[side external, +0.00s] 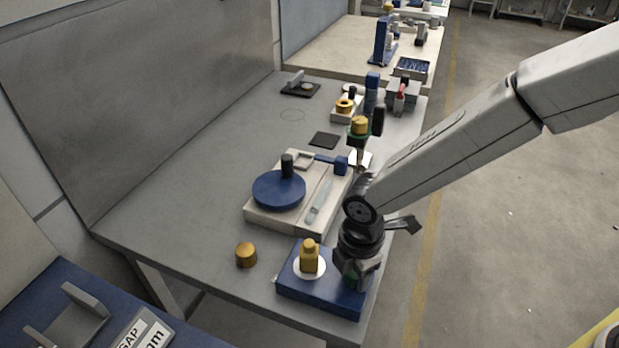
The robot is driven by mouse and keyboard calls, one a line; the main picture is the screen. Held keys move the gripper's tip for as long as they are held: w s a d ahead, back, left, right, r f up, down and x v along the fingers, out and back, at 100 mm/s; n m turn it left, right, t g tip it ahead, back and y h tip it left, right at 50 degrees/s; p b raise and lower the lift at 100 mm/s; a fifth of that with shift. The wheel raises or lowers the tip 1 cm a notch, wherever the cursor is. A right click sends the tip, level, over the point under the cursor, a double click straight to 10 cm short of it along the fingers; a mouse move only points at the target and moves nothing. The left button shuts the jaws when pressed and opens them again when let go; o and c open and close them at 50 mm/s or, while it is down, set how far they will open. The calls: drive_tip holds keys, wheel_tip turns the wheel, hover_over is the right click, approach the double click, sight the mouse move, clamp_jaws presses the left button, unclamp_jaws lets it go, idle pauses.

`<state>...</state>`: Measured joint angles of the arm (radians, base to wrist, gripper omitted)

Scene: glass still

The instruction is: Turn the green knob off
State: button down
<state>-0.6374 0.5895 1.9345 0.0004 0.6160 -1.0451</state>
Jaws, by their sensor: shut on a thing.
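A blue box-shaped unit (318,299) sits at the near right corner of the table. A white round plate (297,268) is on its top, and an amber bottle (310,258) stands upright on that plate. My gripper (354,284) points down at the right part of the unit, just right of the bottle. It is shut on what I take to be the green knob, at the unit's top. The jaws and wrist hide the knob almost fully, so its turn position cannot be told.
An amber cap (246,255) lies on the table left of the unit. Behind is a pale base (258,218) with a blue disc (278,190). A stand with a yellow-topped, green-ringed piece (359,127) is farther back. The table's left part is clear.

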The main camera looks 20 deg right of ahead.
drive_tip(key=n, duration=0.4)
drive_tip(key=shift+s+f, duration=0.1)
drive_tip(key=shift+f, duration=0.1)
drive_tip(key=shift+d, duration=0.1)
drive_tip(key=shift+c, duration=1.6)
unclamp_jaws()
drive_tip(key=shift+r, duration=0.2)
drive_tip(key=shift+r, duration=2.5)
